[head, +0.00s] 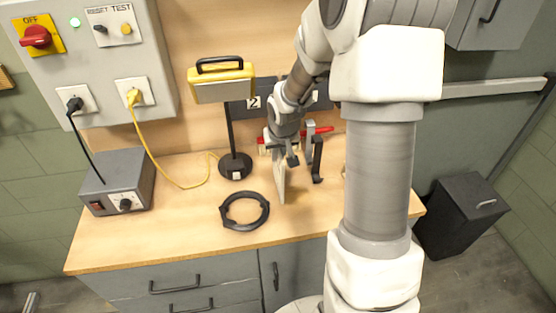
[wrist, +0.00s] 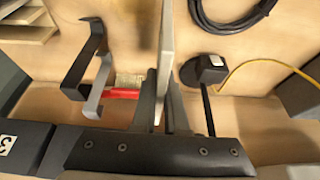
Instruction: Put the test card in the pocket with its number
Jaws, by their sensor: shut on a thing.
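The test card (head: 281,181) is a pale thin plate, held upright above the worktop and seen nearly edge-on. My gripper (head: 281,152) is shut on it. In the wrist view the card (wrist: 166,45) rises between the two dark fingers of my gripper (wrist: 160,95). No number on the card can be read. A dark pocket (head: 253,103) with a white "2" label is on the back wall, up and left of my gripper. Another dark pocket (head: 322,96) is to its right, mostly behind my arm. The wrist view shows a pocket (wrist: 25,150) whose label looks like a 3.
A yellow lamp (head: 222,84) on a black stand is left of my gripper. A black coil (head: 244,211) lies in front. Bent brackets (head: 316,160) and a red-handled brush (head: 322,130) are close on the right. A grey power box (head: 117,184) stands at the left.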

